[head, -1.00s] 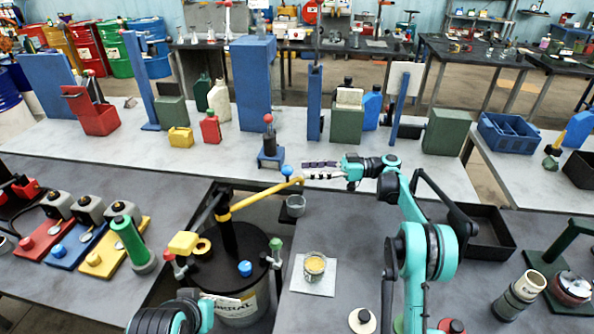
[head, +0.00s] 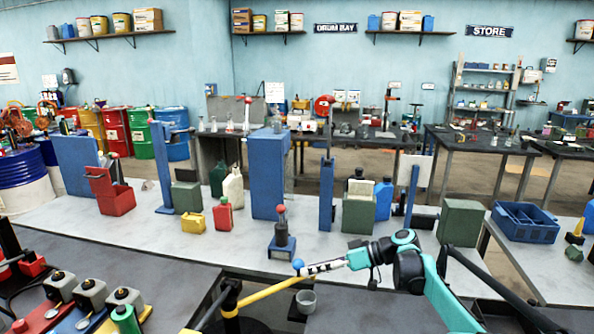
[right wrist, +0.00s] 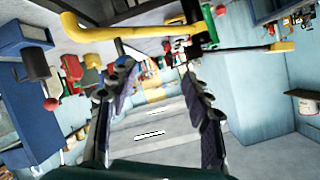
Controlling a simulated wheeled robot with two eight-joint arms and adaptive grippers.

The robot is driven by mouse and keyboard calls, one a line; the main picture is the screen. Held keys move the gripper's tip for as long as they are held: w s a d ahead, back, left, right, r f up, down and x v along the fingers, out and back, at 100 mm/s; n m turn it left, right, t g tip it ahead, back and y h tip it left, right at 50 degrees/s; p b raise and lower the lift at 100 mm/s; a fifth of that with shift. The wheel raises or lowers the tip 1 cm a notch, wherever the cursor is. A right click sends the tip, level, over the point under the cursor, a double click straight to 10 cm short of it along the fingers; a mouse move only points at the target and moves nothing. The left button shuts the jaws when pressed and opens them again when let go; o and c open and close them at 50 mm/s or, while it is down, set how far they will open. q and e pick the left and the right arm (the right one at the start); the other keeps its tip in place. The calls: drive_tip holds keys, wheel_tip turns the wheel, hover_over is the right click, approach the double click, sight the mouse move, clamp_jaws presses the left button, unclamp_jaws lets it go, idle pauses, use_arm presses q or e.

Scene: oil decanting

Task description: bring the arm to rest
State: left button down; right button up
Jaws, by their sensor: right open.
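My right gripper (head: 310,268) is in the head view, at the lower middle, at the end of my teal and black arm. Its jaws (right wrist: 158,95) are spread with nothing between them in the right wrist view. A yellow lever (head: 268,291) with a blue ball (head: 298,264) near its far end lies just left of the fingertips. A yellow bar (right wrist: 145,32) crosses beyond the fingertips in the right wrist view. I cannot tell whether the gripper touches the lever. My left gripper is out of view.
A grey cup (head: 306,302) hangs below the lever's end. A blue stand with a red knob (head: 281,235) is just behind the gripper. Red (head: 223,215) and yellow (head: 193,220) cans and a green block (head: 460,222) stand on the pale bench (head: 150,235).

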drive_tip(key=s+d+f+m+t+h, duration=0.1)
drive_tip(key=s+d+f+m+h, duration=0.2)
drive_tip(key=s, duration=0.7)
drive_tip(key=s+d+f+m+t+h, duration=0.2)
drive_tip(key=s+d+f+m+h, duration=0.1)
drive_tip(key=s, duration=0.8)
drive_tip(key=s+d+f+m+t+h, duration=0.2)
drive_tip(key=s+d+h, duration=0.4)
drive_tip(key=s, duration=0.4)
wheel_tip(320, 180, down, 2)
drive_tip(key=shift+s+d+f+m+h, duration=0.15)
drive_tip(key=shift+s+d+m+h, duration=0.3)
drive_tip(key=shift+m, duration=0.45)
